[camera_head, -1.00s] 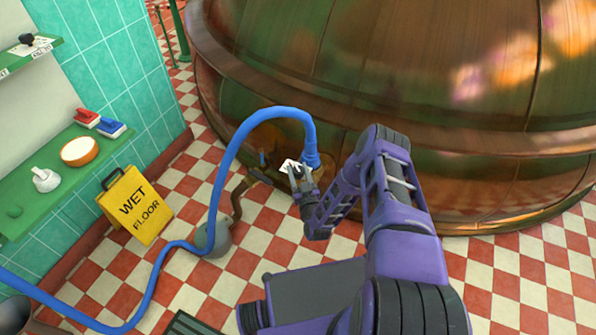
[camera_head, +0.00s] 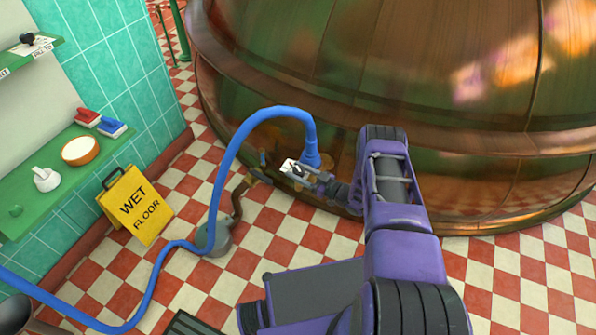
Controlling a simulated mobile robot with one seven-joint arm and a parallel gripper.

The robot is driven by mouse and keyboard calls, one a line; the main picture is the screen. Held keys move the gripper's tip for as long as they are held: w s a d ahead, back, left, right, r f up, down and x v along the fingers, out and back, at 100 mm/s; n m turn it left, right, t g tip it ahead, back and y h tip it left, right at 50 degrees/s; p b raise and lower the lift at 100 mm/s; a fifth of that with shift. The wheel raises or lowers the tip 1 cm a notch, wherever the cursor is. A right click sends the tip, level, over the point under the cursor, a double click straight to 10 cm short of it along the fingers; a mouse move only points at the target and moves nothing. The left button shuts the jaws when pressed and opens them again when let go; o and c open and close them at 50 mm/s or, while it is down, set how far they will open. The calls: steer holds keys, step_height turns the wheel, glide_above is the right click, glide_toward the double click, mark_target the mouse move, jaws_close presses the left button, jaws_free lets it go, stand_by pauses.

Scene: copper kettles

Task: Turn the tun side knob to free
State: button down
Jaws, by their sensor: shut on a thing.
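The big copper tun (camera_head: 400,90) fills the upper right. Low on its left side, a small white plate (camera_head: 287,166) shows beside a dark knob (camera_head: 297,170), partly hidden by my gripper. My gripper (camera_head: 302,172) reaches in from the right, its fingers shut on the knob. The knob's pointer and any lettering on the plate are too small to read.
A blue hose (camera_head: 222,160) arches to a fitting just above my gripper and runs to the lower left. A brown pipe (camera_head: 238,198) meets a grey round fitting (camera_head: 216,238) on the tiled floor. A yellow wet-floor sign (camera_head: 135,206) stands left, below a green shelf (camera_head: 50,185).

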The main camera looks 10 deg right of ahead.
steer(key=shift+n+g+y, duration=0.7)
steer(key=shift+g, duration=0.1)
steer(key=shift+g, duration=0.3)
steer(key=shift+c, duration=1.5)
jaws_free()
steer(key=v, duration=1.7)
steer(key=shift+d+f, duration=0.2)
